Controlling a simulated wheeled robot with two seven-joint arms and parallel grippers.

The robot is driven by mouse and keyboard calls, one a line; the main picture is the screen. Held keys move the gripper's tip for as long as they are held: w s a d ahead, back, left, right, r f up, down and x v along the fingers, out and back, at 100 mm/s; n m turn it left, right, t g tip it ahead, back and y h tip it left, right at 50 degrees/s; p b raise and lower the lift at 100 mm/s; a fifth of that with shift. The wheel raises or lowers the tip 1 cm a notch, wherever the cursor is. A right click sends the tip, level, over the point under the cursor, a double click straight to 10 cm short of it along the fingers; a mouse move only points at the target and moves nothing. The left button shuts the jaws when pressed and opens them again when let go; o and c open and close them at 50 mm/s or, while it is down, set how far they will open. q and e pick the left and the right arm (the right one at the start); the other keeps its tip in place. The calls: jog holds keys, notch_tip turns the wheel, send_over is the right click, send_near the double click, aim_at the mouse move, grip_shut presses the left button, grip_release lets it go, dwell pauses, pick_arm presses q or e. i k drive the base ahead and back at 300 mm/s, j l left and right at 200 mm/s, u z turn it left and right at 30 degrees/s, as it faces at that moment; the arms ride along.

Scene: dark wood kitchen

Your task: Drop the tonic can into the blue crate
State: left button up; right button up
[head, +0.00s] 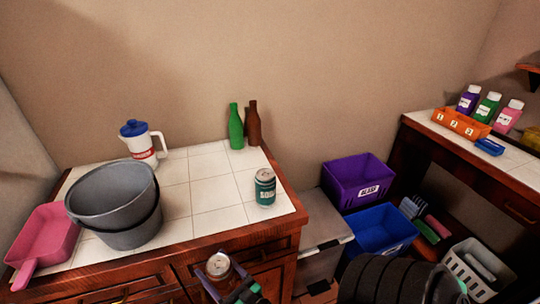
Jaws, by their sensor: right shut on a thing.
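My right gripper (231,285) is shut on a can with a silver top, taken as the tonic can (219,266), in front of the counter's front edge. The can's label cannot be read from here. The blue crate (381,231) is on the right, low down beside the counter, and looks open at the top. The gripper and can are to the left of the crate, apart from it. My black right arm covers the area just in front of the crate. My left gripper is not in view.
A teal-labelled can (265,188) stands on the tiled counter (205,190). Green (236,128) and brown (253,124) bottles, a grey bucket (112,205), pitcher (140,143) and pink dustpan (48,237) are there too. A purple crate (358,182) is behind the blue one; a grey caddy (473,269) is right.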

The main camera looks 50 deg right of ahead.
aim_at(374, 248)
jog(key=z, duration=0.5)
jog(key=i+j+z, duration=0.1)
jog(key=z, duration=0.35)
jog(key=j+z, duration=0.1)
jog(key=z, duration=0.4)
jog(key=i+j+z, duration=0.1)
jog(key=z, duration=0.4)
jog(key=j+z, duration=0.15)
jog(key=z, duration=0.3)
jog(key=j+z, duration=0.1)
jog(key=z, duration=0.4)
jog(key=i+l+u, duration=0.1)
jog(key=u, duration=0.3)
jog(key=i+l+u, duration=0.1)
jog(key=u, duration=0.3)
jog(key=l+u, duration=0.25)
jog(key=u, duration=0.15)
jog(key=i+l+u, duration=0.1)
jog(key=u, duration=0.35)
jog(key=l+u, duration=0.15)
jog(key=l, duration=0.75)
jog(key=l+u, duration=0.2)
jog(key=l, duration=0.65)
jog(key=k, duration=0.05)
